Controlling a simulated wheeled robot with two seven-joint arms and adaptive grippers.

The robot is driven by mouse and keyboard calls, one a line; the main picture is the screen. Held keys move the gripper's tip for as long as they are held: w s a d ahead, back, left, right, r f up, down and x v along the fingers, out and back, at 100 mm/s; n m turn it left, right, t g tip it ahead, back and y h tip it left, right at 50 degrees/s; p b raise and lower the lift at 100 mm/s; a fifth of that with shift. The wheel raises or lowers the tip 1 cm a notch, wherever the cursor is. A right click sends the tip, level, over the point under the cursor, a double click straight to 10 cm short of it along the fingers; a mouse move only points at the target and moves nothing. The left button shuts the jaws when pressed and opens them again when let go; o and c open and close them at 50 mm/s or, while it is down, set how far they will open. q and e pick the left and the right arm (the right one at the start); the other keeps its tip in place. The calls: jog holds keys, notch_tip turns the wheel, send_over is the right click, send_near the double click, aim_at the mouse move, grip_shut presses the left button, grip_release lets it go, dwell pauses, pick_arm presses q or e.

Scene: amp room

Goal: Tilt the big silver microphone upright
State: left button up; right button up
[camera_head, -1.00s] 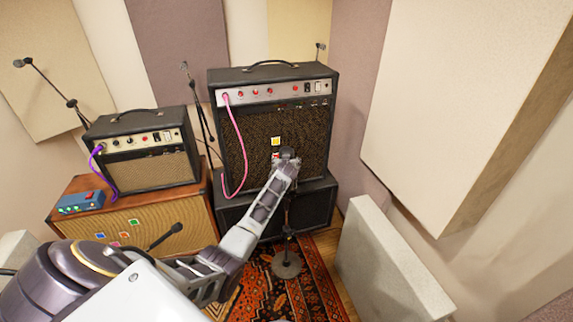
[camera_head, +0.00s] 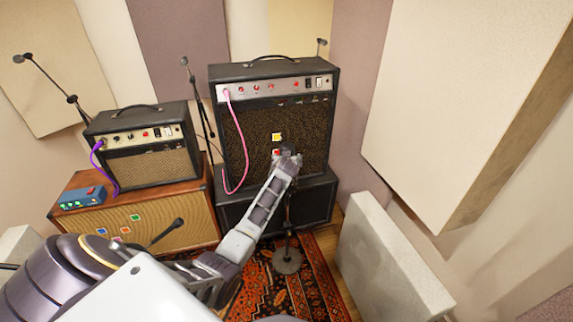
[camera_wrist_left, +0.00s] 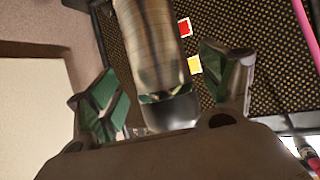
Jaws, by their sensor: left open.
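The big silver microphone (camera_wrist_left: 152,40) shows in the left wrist view as a shiny cylinder with a dark collar at its lower end. My left gripper (camera_wrist_left: 168,92) is open, with one green-padded finger on each side of the microphone. I cannot tell whether either finger touches it. In the head view my left gripper (camera_head: 288,158) is in front of the large amplifier (camera_head: 262,115) and mostly hides the microphone. The microphone's stand has a round base (camera_head: 286,260) on the rug. My right gripper is in neither current view.
A smaller amplifier (camera_head: 150,166) sits on a wooden cabinet (camera_head: 185,208) at the left, with a small black microphone (camera_head: 167,232) in front. A pale panel (camera_head: 385,265) stands right of the patterned rug (camera_head: 318,285). Thin stands rise behind the amplifiers.

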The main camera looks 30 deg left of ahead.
pick_arm(q)
jog(key=v, duration=0.9)
dwell(0.4)
jog(key=shift+r, duration=0.1)
dwell(0.6)
